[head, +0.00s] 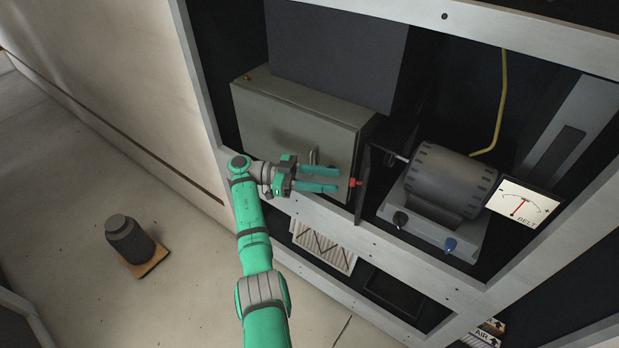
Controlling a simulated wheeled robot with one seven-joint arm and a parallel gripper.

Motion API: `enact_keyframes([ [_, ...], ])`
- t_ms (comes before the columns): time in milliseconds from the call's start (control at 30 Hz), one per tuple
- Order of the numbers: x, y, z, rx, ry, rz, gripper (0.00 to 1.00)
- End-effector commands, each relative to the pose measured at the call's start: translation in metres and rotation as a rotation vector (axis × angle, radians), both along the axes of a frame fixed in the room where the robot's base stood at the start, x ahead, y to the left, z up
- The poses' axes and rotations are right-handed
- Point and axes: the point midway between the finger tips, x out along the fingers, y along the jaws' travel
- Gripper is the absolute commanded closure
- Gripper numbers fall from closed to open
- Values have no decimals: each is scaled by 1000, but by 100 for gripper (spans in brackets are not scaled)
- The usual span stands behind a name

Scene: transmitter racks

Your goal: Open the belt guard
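A grey-green box with a front door (290,125), which looks like the belt guard, sits in the rack at the upper middle. A small upright handle (313,157) shows on its front. A red knob or latch (356,183) is at its lower right, beside a thin dark upright plate (363,182). The door looks shut. My gripper (337,180) is in front of the box's lower right part, pointing right at the red piece. Its two green fingers are apart with nothing visible between them. Whether it touches the box or the red piece cannot be told.
A dark motor (448,180) stands right of the plate, with a black knob and a blue knob on its base. A belt gauge (519,203) hangs further right. Pale rack rails (400,237) frame the bay. A dark weight-like object (129,238) stands on the floor at left.

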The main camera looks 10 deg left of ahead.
Motion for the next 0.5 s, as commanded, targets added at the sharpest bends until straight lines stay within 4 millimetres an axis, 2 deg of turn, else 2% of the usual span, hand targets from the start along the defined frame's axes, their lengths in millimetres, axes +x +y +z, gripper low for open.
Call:
enact_keyframes([
  [100, 1, 22, 1, 1, 1, 2, 61],
  [267, 1, 46, 0, 3, 3, 5, 61],
  [500, 2, 63, 0, 2, 1, 1, 61],
])
